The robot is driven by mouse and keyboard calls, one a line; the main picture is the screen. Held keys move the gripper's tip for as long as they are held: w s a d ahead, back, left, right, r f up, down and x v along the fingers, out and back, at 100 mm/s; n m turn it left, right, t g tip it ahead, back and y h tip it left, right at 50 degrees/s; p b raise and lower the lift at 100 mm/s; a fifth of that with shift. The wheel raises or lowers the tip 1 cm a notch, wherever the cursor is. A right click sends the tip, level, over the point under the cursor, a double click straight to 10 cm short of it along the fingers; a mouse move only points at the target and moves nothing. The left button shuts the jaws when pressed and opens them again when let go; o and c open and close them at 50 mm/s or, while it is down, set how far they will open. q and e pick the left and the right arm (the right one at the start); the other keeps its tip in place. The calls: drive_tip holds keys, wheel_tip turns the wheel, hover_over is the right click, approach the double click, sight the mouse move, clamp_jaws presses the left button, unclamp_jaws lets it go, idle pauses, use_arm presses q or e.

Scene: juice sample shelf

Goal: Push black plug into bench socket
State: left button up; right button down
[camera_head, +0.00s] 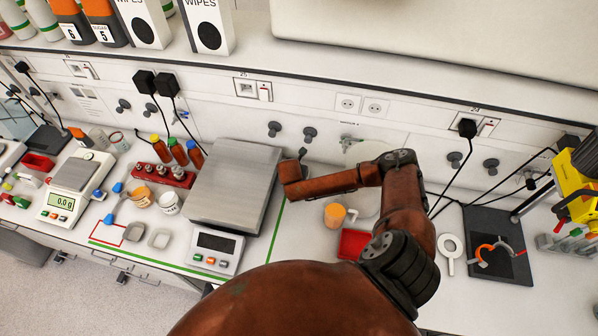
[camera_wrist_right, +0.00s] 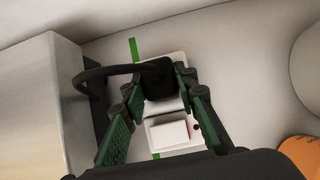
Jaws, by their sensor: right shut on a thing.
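In the right wrist view my right gripper (camera_wrist_right: 159,84) is shut on the black plug (camera_wrist_right: 158,74), whose thick black cable loops off to the left. The plug is over the far part of the white bench socket (camera_wrist_right: 196,148), which has a white rocker switch on its near part. I cannot tell whether the plug is fully seated or only touching. In the head view my right arm reaches over the bench between the scale and the orange cup; its fingers, the plug and the bench socket are hidden there. My left gripper is not in view.
The steel-topped scale (camera_head: 235,185) stands close on the left, and the orange cup (camera_head: 335,214) and red tray (camera_head: 352,243) on the right. A green line (camera_head: 277,220) runs along the bench. Black plugs sit in wall sockets (camera_head: 144,81) behind.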

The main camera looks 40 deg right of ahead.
drive_tip(key=c, duration=1.5)
unclamp_jaws()
drive_tip(key=shift+o, duration=0.2)
drive_tip(key=v, duration=1.2)
drive_tip(key=shift+a, duration=0.1)
